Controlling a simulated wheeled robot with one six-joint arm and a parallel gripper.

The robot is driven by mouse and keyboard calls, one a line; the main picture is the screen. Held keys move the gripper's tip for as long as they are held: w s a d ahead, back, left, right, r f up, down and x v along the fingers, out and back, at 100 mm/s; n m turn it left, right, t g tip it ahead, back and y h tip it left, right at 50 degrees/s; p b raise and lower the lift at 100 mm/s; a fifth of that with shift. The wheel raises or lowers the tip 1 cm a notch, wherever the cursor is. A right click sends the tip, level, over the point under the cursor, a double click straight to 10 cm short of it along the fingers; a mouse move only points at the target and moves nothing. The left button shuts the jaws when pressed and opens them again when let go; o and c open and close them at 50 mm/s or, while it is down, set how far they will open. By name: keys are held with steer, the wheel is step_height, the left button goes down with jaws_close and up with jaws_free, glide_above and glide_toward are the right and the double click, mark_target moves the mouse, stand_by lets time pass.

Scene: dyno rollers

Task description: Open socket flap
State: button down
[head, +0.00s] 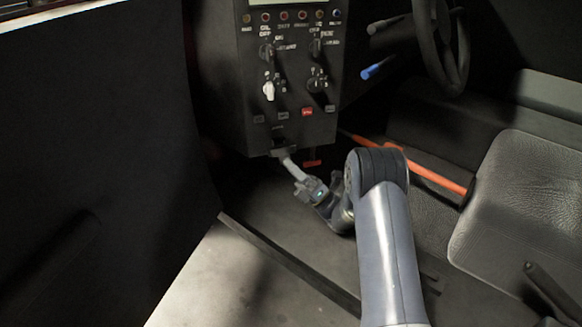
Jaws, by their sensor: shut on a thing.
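A black control panel (290,70) hangs at the top middle of the head view. At its lower edge is a small dark piece, which looks like the socket flap (282,151). My gripper (287,158) reaches up from below right. Its narrow light fingertips are together and meet this flap at the panel's underside. The flap's angle and the socket behind it are too dark and small to make out.
A red tab (312,163) sits just right of my fingertips. An orange-red bar (437,178) runs toward the seat (525,200) on the right. A steering wheel (441,50) is above right. A dark door panel (90,150) fills the left. The floor below is mostly clear.

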steer(key=c, duration=1.6)
jaws_free()
steer(key=shift+o, duration=0.2)
